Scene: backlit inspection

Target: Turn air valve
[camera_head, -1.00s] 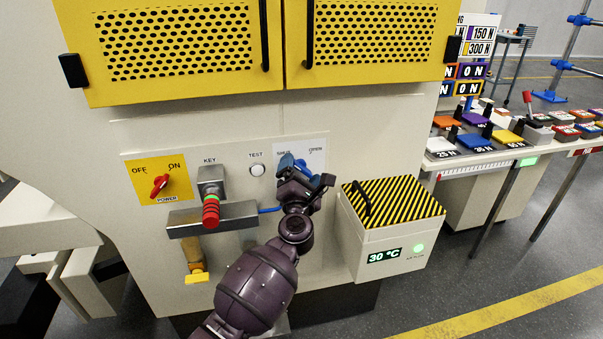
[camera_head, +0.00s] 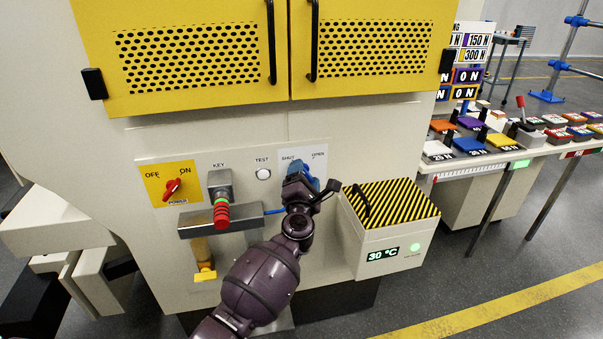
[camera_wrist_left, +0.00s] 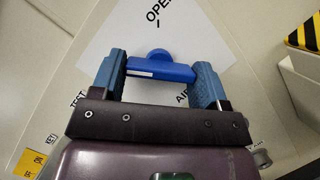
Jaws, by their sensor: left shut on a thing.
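The air valve has a bright blue handle (camera_wrist_left: 165,68) on a white label plate (camera_head: 318,158) marked SHUT and OPEN. My left gripper (camera_head: 303,177) is at that plate in the head view, largely covering the valve. In the left wrist view the handle lies crosswise between the two blue-grey fingers of my left gripper (camera_wrist_left: 160,77), which are shut on its ends. A round part of the valve shows beyond the bar, towards the OPEN mark. The exact angle of the handle is hard to tell. My right gripper is not in view.
Left of the valve are the TEST button (camera_head: 263,174), a key switch (camera_head: 220,184) with a red-and-green piece, and a red power knob (camera_head: 172,188). A box with a striped lid (camera_head: 393,210) stands close on the right. Yellow perforated doors (camera_head: 190,58) are above.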

